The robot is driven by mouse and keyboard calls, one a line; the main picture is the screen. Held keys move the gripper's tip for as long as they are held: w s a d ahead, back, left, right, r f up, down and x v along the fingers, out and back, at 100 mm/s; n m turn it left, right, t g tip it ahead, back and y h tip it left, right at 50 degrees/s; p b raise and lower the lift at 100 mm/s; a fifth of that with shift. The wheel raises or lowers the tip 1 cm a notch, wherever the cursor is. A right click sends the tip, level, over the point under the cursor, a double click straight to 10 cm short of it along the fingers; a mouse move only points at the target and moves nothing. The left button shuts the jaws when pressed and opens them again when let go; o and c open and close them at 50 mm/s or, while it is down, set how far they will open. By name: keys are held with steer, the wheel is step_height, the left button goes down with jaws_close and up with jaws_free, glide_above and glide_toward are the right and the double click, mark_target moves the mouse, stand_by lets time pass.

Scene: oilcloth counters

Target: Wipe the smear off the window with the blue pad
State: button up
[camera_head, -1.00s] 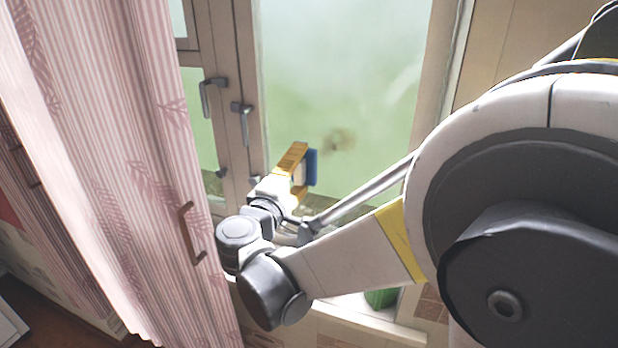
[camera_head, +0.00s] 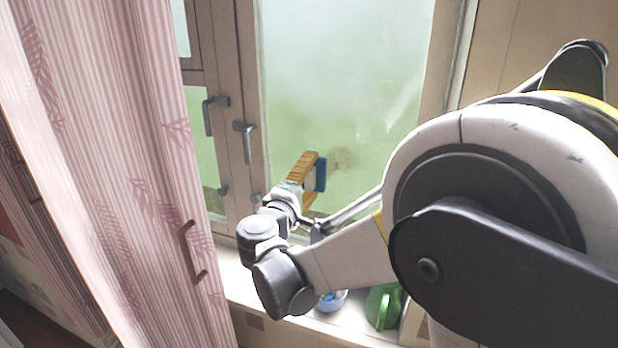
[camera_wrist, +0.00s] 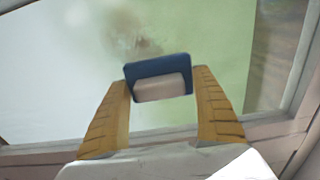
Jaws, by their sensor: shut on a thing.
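My gripper (camera_head: 311,180) is shut on the pale handle block (camera_wrist: 160,88) of the blue pad (camera_head: 321,174). In the wrist view the blue pad (camera_wrist: 150,69) is upright between the two tan fingers, its blue layer towards the glass. The brownish smear (camera_head: 344,158) is on the window pane (camera_head: 340,70), just right of and slightly above the pad. In the wrist view the smear (camera_wrist: 130,32) shows above the pad, partly hidden by its top edge perhaps. I cannot tell whether the pad touches the glass.
A pink striped curtain or panel (camera_head: 110,150) with a handle fills the left. Window handles (camera_head: 244,128) stick out from the frame left of the pane. On the sill (camera_head: 350,318) are a green watering can (camera_head: 384,305) and a blue bowl (camera_head: 332,300), below my arm.

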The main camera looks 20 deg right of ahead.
mark_target(331, 171)
steer(key=shift+x, duration=0.8)
stand_by(0.4)
steer(key=shift+d, duration=0.1)
steer(key=shift+s+d, duration=1.2)
steer(key=shift+d, duration=0.25)
steer(key=shift+s+d+r+p, duration=0.85)
steer(key=shift+s+d, duration=1.2)
steer(key=shift+d, duration=0.9)
steer(key=shift+w+a+b, duration=0.3)
steer(key=shift+w+a, duration=0.75)
steer(key=shift+a, duration=0.45)
steer(key=shift+w+a+b, duration=0.3)
steer(key=shift+w+a, duration=0.8)
steer(key=shift+a, duration=0.4)
steer(key=shift+w+a+b, duration=0.3)
steer(key=shift+w+a, duration=0.75)
steer(key=shift+a, duration=0.4)
steer(key=shift+w+r+p, duration=0.1)
steer(key=shift+r+p, duration=0.6)
steer(key=shift+r, duration=0.2)
steer(key=s+d, duration=0.6)
steer(key=d, duration=0.3)
steer(key=shift+s, duration=0.25)
